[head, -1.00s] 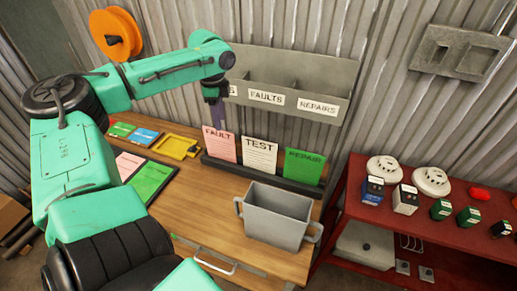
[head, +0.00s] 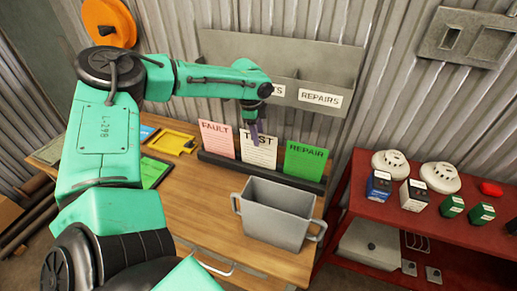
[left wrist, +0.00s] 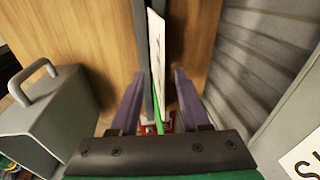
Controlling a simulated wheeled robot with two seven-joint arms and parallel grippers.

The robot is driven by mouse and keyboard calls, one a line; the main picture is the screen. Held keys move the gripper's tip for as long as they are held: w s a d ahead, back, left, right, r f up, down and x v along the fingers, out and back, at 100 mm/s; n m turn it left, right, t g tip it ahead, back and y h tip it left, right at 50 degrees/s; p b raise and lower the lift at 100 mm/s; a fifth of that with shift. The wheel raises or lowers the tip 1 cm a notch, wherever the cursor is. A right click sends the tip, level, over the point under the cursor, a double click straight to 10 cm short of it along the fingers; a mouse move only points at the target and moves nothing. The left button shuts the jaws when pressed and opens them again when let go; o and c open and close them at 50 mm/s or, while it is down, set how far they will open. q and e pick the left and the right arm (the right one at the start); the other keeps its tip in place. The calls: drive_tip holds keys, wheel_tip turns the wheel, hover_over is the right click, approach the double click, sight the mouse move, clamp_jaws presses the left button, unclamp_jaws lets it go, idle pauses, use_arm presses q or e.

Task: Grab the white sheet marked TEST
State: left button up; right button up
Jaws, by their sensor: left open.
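The white sheet marked TEST (head: 259,153) stands upright in a dark holder (head: 225,165) on the wooden bench, between the pink FAULT sheet (head: 217,139) and the green REPAIR sheet (head: 305,160). My left gripper (head: 255,135) is at the top of the TEST sheet and hides part of its heading. In the left wrist view the open fingers (left wrist: 158,100) point down, with the white sheet (left wrist: 157,50) seen nearly edge-on between them. I cannot tell whether either finger touches it. My right gripper is not in view.
A grey two-handled bin (head: 277,212) stands in front of the holder. A grey wall rack (head: 330,72) labelled REPAIRS is behind and above. A yellow tray (head: 173,143) lies to the left. A red shelf (head: 375,220) with detectors stands at right.

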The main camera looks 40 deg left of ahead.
use_arm(q)
drive_tip(key=shift+w+f, duration=0.15)
drive_tip(key=shift+f, duration=0.35)
clamp_jaws()
drive_tip(key=shift+r, duration=0.1)
drive_tip(key=shift+r, duration=0.1)
idle(0.8)
